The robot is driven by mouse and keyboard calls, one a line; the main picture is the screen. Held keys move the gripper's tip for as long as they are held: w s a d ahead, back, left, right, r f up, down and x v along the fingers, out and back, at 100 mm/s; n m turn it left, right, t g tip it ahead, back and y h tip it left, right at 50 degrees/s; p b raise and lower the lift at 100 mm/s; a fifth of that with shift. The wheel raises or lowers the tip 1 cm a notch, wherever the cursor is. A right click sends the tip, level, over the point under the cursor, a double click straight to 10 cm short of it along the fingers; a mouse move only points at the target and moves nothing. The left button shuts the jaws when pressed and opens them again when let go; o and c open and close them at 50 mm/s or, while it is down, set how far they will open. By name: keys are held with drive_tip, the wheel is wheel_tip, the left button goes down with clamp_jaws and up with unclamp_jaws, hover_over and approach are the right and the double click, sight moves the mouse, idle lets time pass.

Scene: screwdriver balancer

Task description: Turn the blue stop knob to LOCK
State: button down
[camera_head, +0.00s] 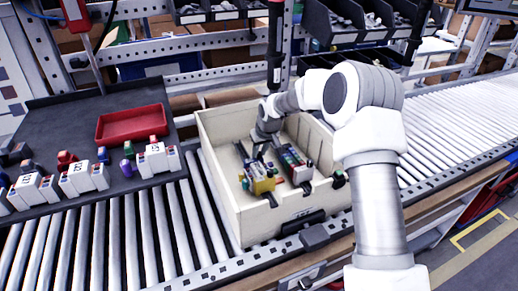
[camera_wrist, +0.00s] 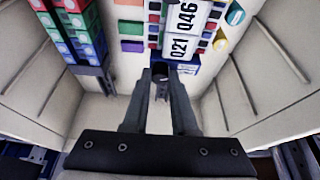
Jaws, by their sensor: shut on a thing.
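No LOCK marking can be read.
The crate walls stand close around my gripper. Coloured terminal blocks (camera_wrist: 75,35) line the crate's left in the wrist view. A yellow module (camera_head: 262,184) lies in the crate. Left are a red tray (camera_head: 131,124) and several white modules (camera_head: 85,178); rollers (camera_head: 160,235) run below.

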drive_tip(key=n, duration=0.2)
drive_tip(key=n+g+y+p, duration=0.1)
drive_tip(key=n, duration=0.1)
drive_tip(key=shift+w+d+n+y, duration=0.1)
drive_tip(key=shift+d+n+y, duration=0.05)
drive_tip(key=shift+n+y, duration=0.2)
drive_tip(key=shift+n, duration=0.25)
drive_tip(key=c, duration=0.7)
unclamp_jaws()
drive_tip(key=shift+r, duration=0.1)
drive_tip(key=shift+p+v, duration=0.65)
drive_tip(key=shift+v, duration=8)
drive_tip(key=shift+w, duration=0.15)
